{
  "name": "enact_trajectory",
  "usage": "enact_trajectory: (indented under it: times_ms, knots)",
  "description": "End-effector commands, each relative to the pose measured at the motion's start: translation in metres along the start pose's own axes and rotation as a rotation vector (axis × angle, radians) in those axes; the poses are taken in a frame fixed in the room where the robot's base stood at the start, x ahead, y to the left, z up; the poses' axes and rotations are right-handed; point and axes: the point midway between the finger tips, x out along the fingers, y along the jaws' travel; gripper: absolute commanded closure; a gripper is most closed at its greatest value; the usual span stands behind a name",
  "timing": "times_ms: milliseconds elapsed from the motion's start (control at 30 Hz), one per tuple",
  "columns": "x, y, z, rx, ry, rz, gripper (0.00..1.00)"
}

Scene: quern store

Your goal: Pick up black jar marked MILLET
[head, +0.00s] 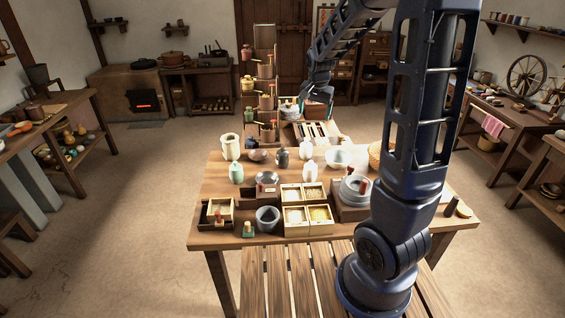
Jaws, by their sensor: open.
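A small dark jar (283,158) stands upright among other jars on the wooden table, left of the table's middle. It could be the black jar marked MILLET, but no lettering is readable at this size. My gripper (317,100) points down on the far side of the table, well apart from the dark jar and behind it in the picture. Its jaws are open; they are small here, and nothing can be made out between them. My arm reaches over from the right.
On the table (220,175), a cream jar (231,147), a white jar (307,149) and a pale green jar (236,173) surround the dark jar. Grain boxes (306,217), a grey mortar (267,218) and a quern (354,188) fill the front. A tall shelf stand (264,85) rises behind.

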Motion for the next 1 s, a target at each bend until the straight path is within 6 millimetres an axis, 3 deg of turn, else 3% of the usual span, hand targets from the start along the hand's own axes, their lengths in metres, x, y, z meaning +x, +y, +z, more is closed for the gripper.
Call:
enact_trajectory:
  times_ms: [300,700,900,1000]
  knots:
    - [0.081,-0.059,-0.02,0.088,0.028,0.073,0.15]
    - [0.185,-0.128,-0.024,0.17,0.118,0.15,0.15]
    - [0.225,-0.153,-0.021,0.193,0.167,0.17,0.15]
    - [0.235,-0.16,-0.02,0.199,0.182,0.173,0.15]
